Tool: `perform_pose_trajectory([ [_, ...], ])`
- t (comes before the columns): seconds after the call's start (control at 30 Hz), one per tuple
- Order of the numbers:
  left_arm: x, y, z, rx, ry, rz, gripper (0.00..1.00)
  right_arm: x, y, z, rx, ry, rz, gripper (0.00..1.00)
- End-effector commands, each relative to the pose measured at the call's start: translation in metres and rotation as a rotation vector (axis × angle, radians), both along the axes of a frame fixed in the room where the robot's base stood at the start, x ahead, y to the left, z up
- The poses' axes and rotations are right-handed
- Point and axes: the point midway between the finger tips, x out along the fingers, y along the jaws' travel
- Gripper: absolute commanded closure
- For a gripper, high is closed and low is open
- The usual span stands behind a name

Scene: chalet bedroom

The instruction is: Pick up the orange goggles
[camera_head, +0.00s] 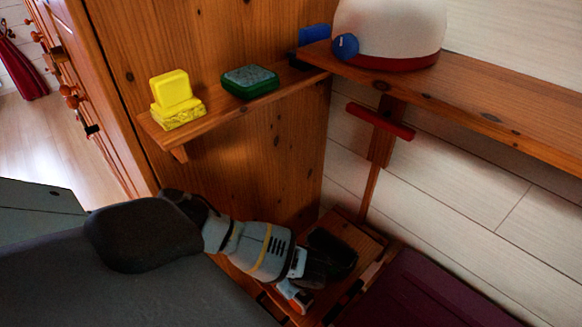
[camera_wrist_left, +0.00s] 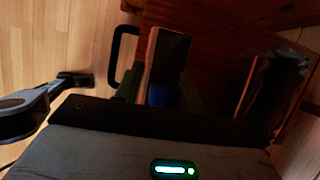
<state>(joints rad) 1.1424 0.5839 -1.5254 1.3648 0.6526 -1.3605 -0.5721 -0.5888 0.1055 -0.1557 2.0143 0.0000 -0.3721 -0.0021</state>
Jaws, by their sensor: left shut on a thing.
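My left gripper (camera_head: 306,281) reaches low over a small wooden shelf in the head view, and its fingers are partly hidden by the wrist. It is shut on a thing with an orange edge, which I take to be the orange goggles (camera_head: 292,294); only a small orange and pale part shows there. In the left wrist view the held thing (camera_wrist_left: 170,52) has a dark face and an orange-brown edge, between the dim fingers (camera_wrist_left: 162,92). Its full shape is hidden. My right gripper is not in view.
A black object (camera_head: 334,252) lies on the low wooden shelf (camera_head: 352,232) beside the gripper. Yellow blocks (camera_head: 174,98) and a green box (camera_head: 250,82) sit on the upper shelf (camera_head: 216,119). A white dome with a red rim (camera_head: 390,30) sits on the right shelf.

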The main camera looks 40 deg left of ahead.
Motion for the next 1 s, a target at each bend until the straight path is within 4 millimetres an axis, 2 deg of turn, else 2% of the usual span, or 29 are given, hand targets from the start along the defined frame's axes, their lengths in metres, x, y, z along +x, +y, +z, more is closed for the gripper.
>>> perform_pose_trajectory([
  [0.03,0.000,0.000,0.000,0.000,0.000,0.000,0.82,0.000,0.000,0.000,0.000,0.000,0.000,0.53],
  [0.17,0.000,0.000,0.000,0.000,0.000,0.000,0.99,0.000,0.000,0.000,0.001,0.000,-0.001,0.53],
  [0.57,0.000,0.000,0.007,-0.001,-0.001,0.001,0.99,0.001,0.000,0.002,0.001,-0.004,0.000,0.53],
  [0.83,0.001,0.000,0.041,-0.001,-0.003,0.001,0.99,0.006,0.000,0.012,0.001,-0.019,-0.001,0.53],
  [1.0,-0.041,0.003,0.041,-0.001,0.002,-0.001,0.99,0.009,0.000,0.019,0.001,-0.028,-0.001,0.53],
])
